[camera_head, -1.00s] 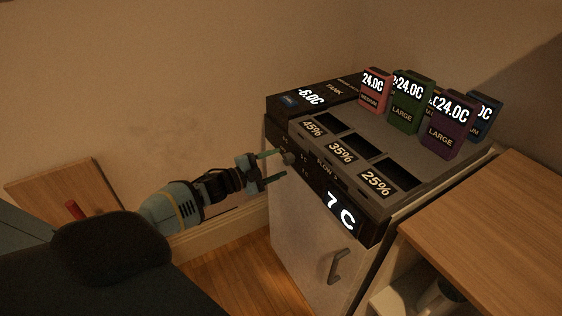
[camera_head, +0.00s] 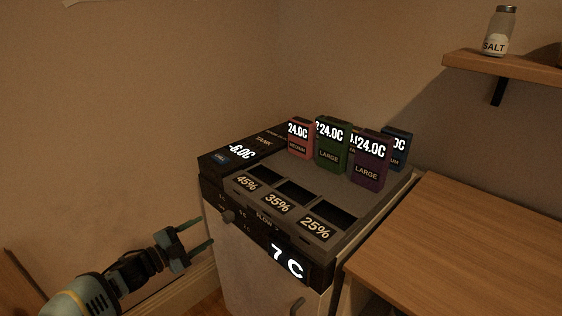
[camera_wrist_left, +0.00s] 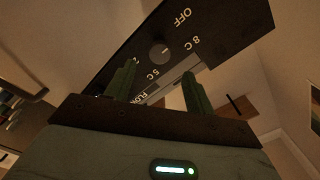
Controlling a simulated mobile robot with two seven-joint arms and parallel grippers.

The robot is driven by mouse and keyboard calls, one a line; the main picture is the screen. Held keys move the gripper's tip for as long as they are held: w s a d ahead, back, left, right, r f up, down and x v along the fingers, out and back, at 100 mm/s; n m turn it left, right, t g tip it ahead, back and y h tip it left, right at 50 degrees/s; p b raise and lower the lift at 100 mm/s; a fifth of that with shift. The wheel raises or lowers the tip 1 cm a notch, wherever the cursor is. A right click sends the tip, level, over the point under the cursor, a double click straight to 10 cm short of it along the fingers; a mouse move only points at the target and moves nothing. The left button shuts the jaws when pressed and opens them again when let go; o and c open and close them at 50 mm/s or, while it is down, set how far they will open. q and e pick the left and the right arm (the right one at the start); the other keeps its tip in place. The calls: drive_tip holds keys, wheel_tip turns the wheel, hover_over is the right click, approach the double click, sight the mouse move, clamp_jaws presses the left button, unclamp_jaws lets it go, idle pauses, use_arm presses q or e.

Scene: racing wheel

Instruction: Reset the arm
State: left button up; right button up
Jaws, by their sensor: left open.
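My left gripper (camera_head: 203,237) is open and empty in the head view, just left of the front of a dark machine (camera_head: 270,243). A small round knob (camera_head: 228,216) sits on the machine's front panel, to the right of and above the fingertips, apart from them. In the left wrist view the two green fingers (camera_wrist_left: 158,88) stand apart, and the knob (camera_wrist_left: 160,52) shows beyond them on the panel between markings such as OFF, 8 C and 5 C. The display on the front reads 7 C. My right gripper is not in view.
Pink (camera_head: 300,139), green (camera_head: 331,145), purple (camera_head: 369,160) and blue (camera_head: 396,149) blocks stand on the machine. Three slots marked 45%, 35% and 25% lie in front of them. A wooden counter (camera_head: 460,245) is to the right. A shelf (camera_head: 510,66) holds a salt jar (camera_head: 498,32).

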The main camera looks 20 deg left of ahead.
use_arm(q)
drive_tip(key=s+d+f+n+g+y+p, duration=0.1)
drive_tip(key=s+d+f+n+y+p, duration=0.1)
drive_tip(key=s+d+f+n, duration=0.45)
drive_tip(key=s+d+f+n+g+y+p, duration=0.1)
drive_tip(key=s+d+f+g+p, duration=0.2)
drive_tip(key=s+d, duration=0.6)
drive_tip(key=s+d+n+g+y+p, duration=0.1)
drive_tip(key=s+d+n+g+p, duration=0.1)
drive_tip(key=s, duration=1)
drive_tip(key=s+d+n+g+p, duration=0.1)
drive_tip(key=s+d+n, duration=0.3)
drive_tip(key=s, duration=0.8)
drive_tip(key=shift+d+g+y+p, duration=0.4)
drive_tip(key=shift+d+p, duration=0.1)
drive_tip(key=shift+d, duration=0.35)
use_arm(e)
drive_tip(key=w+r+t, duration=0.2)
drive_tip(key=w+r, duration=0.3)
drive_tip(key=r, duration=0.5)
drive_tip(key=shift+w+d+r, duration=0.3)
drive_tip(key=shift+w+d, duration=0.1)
